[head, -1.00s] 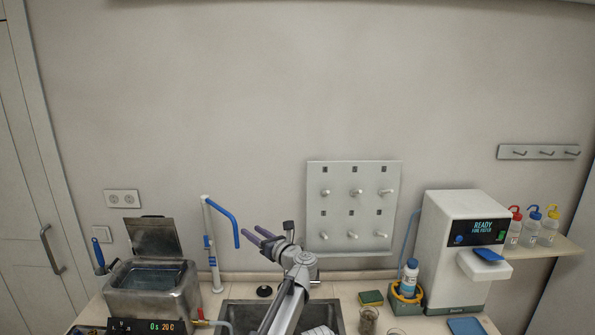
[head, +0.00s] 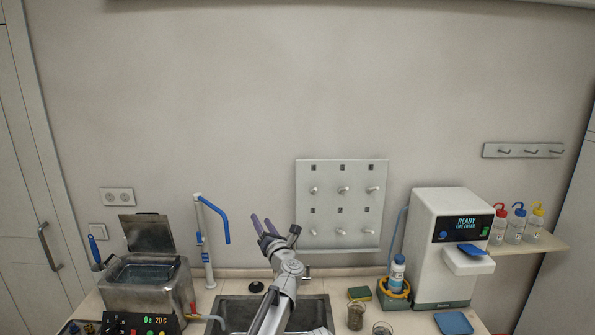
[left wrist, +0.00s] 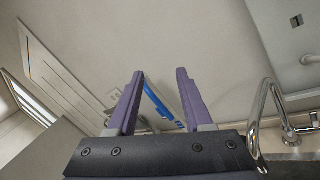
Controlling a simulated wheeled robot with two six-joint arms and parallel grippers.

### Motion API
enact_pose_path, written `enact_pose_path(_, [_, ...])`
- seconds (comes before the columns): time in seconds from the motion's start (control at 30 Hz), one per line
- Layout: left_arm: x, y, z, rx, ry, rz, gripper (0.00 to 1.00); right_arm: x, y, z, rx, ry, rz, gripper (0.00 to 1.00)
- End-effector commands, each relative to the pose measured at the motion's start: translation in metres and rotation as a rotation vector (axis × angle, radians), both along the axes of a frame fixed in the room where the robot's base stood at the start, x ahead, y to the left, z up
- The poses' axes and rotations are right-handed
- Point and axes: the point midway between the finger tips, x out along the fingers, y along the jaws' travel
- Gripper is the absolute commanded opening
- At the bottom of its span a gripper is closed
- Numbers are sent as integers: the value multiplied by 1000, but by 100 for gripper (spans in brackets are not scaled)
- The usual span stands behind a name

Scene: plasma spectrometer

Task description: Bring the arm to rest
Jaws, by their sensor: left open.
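My left gripper (head: 264,224) is raised above the sink in the head view, its purple fingers pointing up and away. It also shows in the left wrist view (left wrist: 158,82), with its two purple fingers apart and nothing between them held. My left arm (head: 280,296) reaches up from the bottom of the head view, over the sink. My right gripper is not in view.
A sink (head: 318,305) lies below the arm. A blue-handled tap (head: 206,245) stands left of the gripper and a pegboard (head: 341,208) hangs right. An ultrasonic bath (head: 145,285) is at left, a white water purifier (head: 447,250) at right. Beakers (head: 356,314) stand near the sink.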

Motion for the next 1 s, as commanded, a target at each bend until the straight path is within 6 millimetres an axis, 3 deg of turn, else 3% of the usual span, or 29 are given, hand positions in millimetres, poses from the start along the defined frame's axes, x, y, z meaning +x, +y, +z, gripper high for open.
enact_pose_path(0.27, [-14, -41, -3, 489, 136, -300, 51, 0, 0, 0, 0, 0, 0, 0])
enact_pose_path(0.37, [-31, -61, -24, 762, 225, -457, 51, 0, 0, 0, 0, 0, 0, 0])
enact_pose_path(0.53, [-78, -79, -84, 1220, 401, -730, 51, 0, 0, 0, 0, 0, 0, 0])
enact_pose_path(0.67, [-130, -68, -141, 1541, 556, -958, 51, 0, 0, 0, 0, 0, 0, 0])
enact_pose_path(0.8, [-197, -37, -196, 1819, 733, -1228, 51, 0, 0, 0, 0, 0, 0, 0])
enact_pose_path(1.0, [-276, 12, -236, 2016, 924, -1555, 51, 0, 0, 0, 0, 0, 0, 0])
